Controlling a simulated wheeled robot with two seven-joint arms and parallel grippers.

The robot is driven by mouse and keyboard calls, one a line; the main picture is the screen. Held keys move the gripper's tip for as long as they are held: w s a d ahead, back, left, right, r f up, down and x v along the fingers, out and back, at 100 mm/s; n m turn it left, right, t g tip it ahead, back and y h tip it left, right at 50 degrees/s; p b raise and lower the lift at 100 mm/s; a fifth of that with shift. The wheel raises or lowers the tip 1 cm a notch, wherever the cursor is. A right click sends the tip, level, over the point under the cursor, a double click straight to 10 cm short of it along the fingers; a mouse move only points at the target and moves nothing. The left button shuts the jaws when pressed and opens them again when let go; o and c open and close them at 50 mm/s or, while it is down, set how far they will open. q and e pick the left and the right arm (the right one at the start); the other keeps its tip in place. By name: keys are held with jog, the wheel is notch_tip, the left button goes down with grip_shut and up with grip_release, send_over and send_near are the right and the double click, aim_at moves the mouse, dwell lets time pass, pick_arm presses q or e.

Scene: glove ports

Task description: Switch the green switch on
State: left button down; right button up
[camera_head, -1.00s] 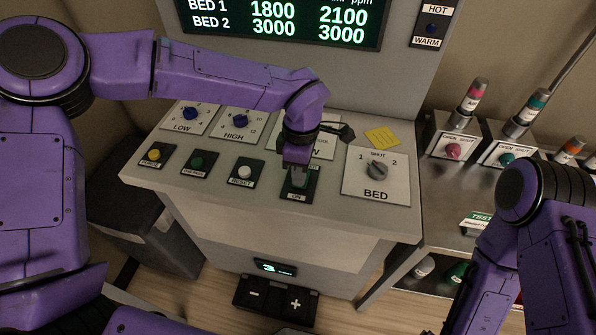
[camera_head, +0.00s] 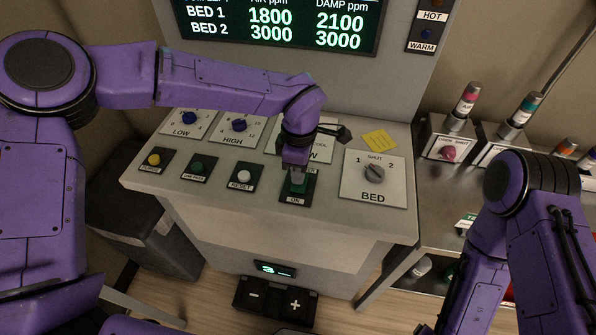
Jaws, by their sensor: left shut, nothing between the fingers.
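The green switch (camera_head: 299,188) sits on a dark plate labelled ON, at the front of the sloped console (camera_head: 225,205). A small part of its green surface shows below my left gripper (camera_head: 297,176). The left gripper points down over the switch, shut and empty, its tips at or just above the switch. I cannot tell whether they touch. The gripper hides the upper part of the switch and plate. My right arm (camera_head: 540,240) comes in at the lower right, and its gripper is outside the picture.
Left of the switch are a white RESET button (camera_head: 244,174), a green button (camera_head: 197,167) and a yellow button (camera_head: 153,160). The BED knob (camera_head: 374,173) is to the right. A black lever handle (camera_head: 341,133) and a yellow note (camera_head: 379,141) lie behind.

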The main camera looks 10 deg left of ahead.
aim_at(297, 187)
pick_arm(q)
jog(key=shift+r, duration=0.1)
notch_tip(297, 187, up, 4)
jog(key=p, duration=0.5)
jog(key=shift+s+r, duration=0.15)
jog(key=shift+r+b, duration=0.25)
jog(key=shift+b, duration=0.1)
notch_tip(297, 187, up, 9)
jog(key=s+b, duration=0.1)
jog(key=b, duration=0.1)
jog(key=shift+s, duration=0.25)
jog(key=shift+a, duration=0.1)
